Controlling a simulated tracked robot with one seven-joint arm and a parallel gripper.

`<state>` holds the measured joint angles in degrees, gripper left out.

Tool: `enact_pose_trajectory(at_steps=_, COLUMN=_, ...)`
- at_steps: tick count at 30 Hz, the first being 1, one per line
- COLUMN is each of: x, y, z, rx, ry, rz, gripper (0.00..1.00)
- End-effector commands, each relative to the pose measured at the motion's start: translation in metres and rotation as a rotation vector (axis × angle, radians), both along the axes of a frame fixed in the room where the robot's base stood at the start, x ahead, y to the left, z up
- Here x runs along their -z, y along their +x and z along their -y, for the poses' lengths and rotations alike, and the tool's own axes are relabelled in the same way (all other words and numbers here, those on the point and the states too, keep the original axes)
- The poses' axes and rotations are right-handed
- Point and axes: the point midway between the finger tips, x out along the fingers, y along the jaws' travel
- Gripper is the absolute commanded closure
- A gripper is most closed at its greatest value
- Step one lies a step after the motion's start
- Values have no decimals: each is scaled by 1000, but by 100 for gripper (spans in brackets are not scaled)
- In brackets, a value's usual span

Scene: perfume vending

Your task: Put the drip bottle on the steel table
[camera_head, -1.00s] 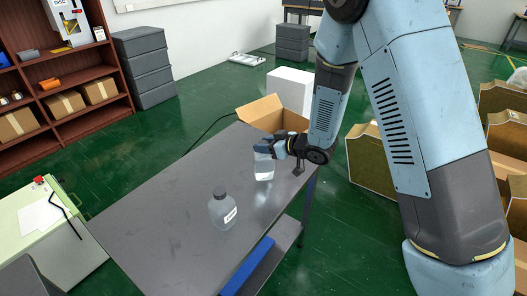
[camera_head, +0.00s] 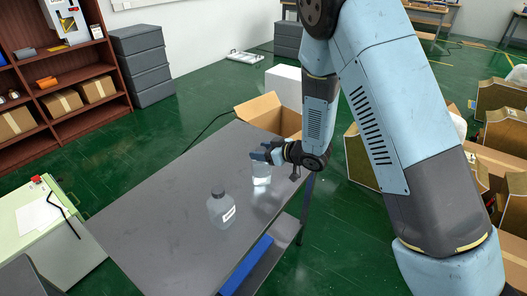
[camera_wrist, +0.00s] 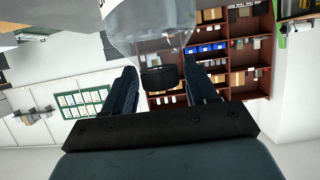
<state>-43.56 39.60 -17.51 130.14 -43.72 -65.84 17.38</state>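My gripper (camera_head: 264,155) is above the far right part of the steel table (camera_head: 150,195). It is around the top of a clear bottle (camera_head: 262,173) with a pale lower part, which hangs upright below it. In the wrist view the clear bottle (camera_wrist: 150,28) shows its black cap between my two fingers, which sit close on either side. I cannot tell whether its base touches the table. A second clear bottle (camera_head: 221,211) with a dark cap and a white label stands upright nearer the middle of the table.
An open cardboard box (camera_head: 268,115) is just behind the table's far end. A blue bin (camera_head: 245,265) is below the table's right edge. A pale green desk (camera_head: 35,215) stands at the left. The left and far middle of the tabletop are clear.

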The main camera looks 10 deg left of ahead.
Motion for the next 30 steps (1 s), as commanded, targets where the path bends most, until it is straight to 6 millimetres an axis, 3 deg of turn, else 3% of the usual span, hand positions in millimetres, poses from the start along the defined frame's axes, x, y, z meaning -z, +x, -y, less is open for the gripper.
enact_pose_trajectory(at_steps=4, x=0, y=0, z=1, rx=1, ry=0, rz=0, gripper=30)
enact_pose_trajectory(at_steps=14, x=-3, y=0, z=6, rx=4, ry=0, rz=0, gripper=30)
enact_pose_trajectory(at_steps=30, x=-39, y=-31, z=85, rx=8, ry=2, rz=1, gripper=30)
